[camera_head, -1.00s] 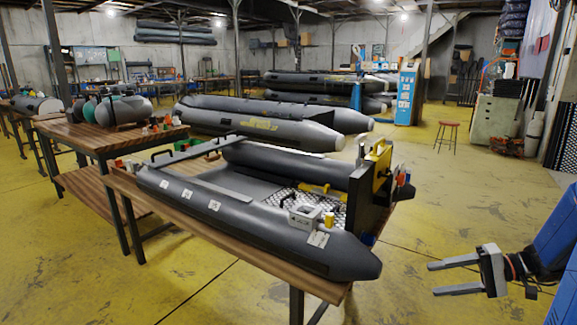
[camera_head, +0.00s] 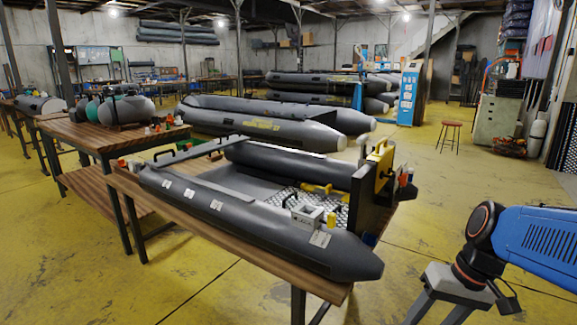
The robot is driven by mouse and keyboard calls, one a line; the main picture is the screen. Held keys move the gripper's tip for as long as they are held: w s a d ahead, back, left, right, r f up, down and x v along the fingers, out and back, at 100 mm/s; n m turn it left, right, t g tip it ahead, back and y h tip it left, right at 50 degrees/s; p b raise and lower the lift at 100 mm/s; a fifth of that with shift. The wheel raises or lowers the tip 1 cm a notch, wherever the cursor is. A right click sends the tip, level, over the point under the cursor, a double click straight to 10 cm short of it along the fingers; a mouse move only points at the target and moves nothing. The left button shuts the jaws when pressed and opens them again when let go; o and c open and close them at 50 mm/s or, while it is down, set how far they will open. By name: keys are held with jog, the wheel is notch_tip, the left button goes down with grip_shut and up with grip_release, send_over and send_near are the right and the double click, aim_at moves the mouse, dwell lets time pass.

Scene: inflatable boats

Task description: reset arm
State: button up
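My gripper (camera_head: 432,310) is at the lower right of the head view, pointing down and to the left. Its two grey fingers are spread apart and run off the bottom edge, so their tips are hidden. I see nothing between the visible parts of the fingers. My blue arm (camera_head: 545,240) comes in from the right edge. The gripper is to the right of the wooden table with the grey inflatable boat (camera_head: 250,222) and is apart from both.
The boat lies on a wooden table (camera_head: 125,185), with a grey box (camera_head: 306,215) and yellow parts on it. Another table (camera_head: 85,135) with tanks stands at left. Large boats (camera_head: 270,125) lie behind. Yellow floor (camera_head: 450,180) is open around my arm.

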jog(key=shift+s+d+r+n+t+h, duration=0.1)
jog(key=shift+s+r+n+t+h, duration=0.05)
jog(key=shift+s+r+t+h, duration=0.5)
jog(key=shift+s+d+r+n+t+h, duration=0.1)
jog(key=shift+s+r+n+t+h, duration=0.15)
jog(key=shift+s+t+h, duration=0.4)
jog(key=shift+s+d+r+n+t+h, duration=0.1)
jog(key=shift+s+r+t+h, duration=0.4)
jog(key=shift+s+t, duration=0.3)
